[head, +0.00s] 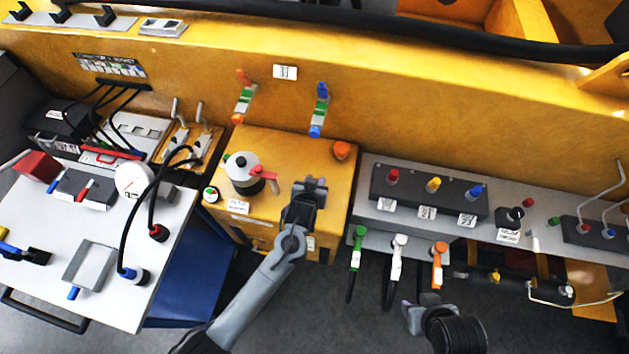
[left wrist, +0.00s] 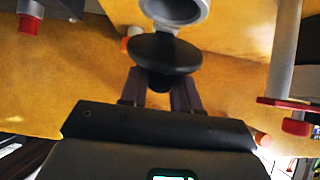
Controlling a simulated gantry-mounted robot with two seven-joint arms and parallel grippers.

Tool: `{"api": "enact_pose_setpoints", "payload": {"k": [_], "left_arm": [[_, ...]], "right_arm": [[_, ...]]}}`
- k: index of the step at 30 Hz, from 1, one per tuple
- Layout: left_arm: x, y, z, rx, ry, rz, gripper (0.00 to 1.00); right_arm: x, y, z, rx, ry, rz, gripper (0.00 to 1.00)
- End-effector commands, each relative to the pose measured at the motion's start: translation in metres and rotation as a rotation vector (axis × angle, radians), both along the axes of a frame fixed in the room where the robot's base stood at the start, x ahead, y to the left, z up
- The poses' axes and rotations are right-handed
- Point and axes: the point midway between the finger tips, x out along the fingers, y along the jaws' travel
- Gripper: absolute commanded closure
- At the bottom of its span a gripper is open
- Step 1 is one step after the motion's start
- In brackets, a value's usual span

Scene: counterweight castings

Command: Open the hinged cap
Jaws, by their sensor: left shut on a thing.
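My left gripper (head: 312,184) is over the right part of the yellow box top (head: 290,150) in the head view, and it hides what is beneath it there. In the left wrist view the left gripper (left wrist: 160,82) is shut on a round black cap (left wrist: 164,52). Just beyond the cap is a grey ring-shaped neck (left wrist: 176,10), whose hollow inside partly shows. The cap looks tilted off the neck toward my gripper; the hinge is not visible. My right gripper (head: 417,312) is low in the head view, below the hanging nozzles, and its jaws are unclear.
A grey round fitting (head: 242,166) with a red handle (head: 263,172) stands left of my left gripper. An orange knob (head: 342,150) is behind and to its right. Green (head: 357,245), white (head: 398,250) and orange (head: 438,252) nozzles hang to the right.

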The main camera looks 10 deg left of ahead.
Motion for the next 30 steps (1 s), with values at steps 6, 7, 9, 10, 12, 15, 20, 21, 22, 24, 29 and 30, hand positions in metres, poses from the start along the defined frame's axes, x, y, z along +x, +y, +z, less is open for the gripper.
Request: {"api": "enact_pose_setpoints", "payload": {"k": [6,7,9,10,12,15,20,21,22,24,29,30], "left_arm": [[0.0,0.0,-0.001,0.001,0.001,-0.001,0.5],[0.0,0.0,-0.001,0.001,0.001,-0.001,0.5],[0.0,0.0,-0.001,0.0,0.001,0.0,0.5],[0.0,0.0,-0.001,0.0,0.001,0.0,0.5],[0.0,0.0,0.0,0.0,0.0,0.0,0.5],[-0.001,0.0,0.0,0.0,0.0,0.0,0.5],[-0.007,0.001,0.004,0.001,0.0,-0.001,0.5],[-0.01,0.001,0.007,0.001,0.0,-0.001,0.5],[-0.013,0.001,0.008,0.0,0.0,0.0,0.5],[-0.02,0.002,0.014,-0.001,-0.001,0.001,0.5],[-0.042,0.004,0.029,-0.001,0.0,-0.001,0.5],[-0.047,0.005,0.033,-0.001,-0.001,0.0,0.5]], "right_arm": [[0.0,-0.001,0.0,-0.005,0.0,0.004,0.57],[0.0,-0.001,0.0,-0.005,0.0,0.004,0.57],[0.0,-0.001,0.0,-0.005,0.0,0.004,0.57],[0.0,-0.001,0.0,-0.005,0.0,0.004,0.57],[0.0,-0.001,0.0,-0.005,0.0,0.004,0.57],[0.0,-0.001,0.0,-0.004,0.0,0.003,0.57],[0.0,0.0,0.0,-0.001,0.001,0.001,0.57],[0.0,0.0,0.0,0.0,0.001,0.0,0.57],[0.0,0.0,0.0,0.0,0.001,0.0,0.57],[0.0,0.0,0.001,0.002,0.0,-0.002,0.57],[0.0,0.001,0.001,0.004,0.001,-0.003,0.57],[0.0,0.001,0.001,0.005,0.001,-0.003,0.57]]}}
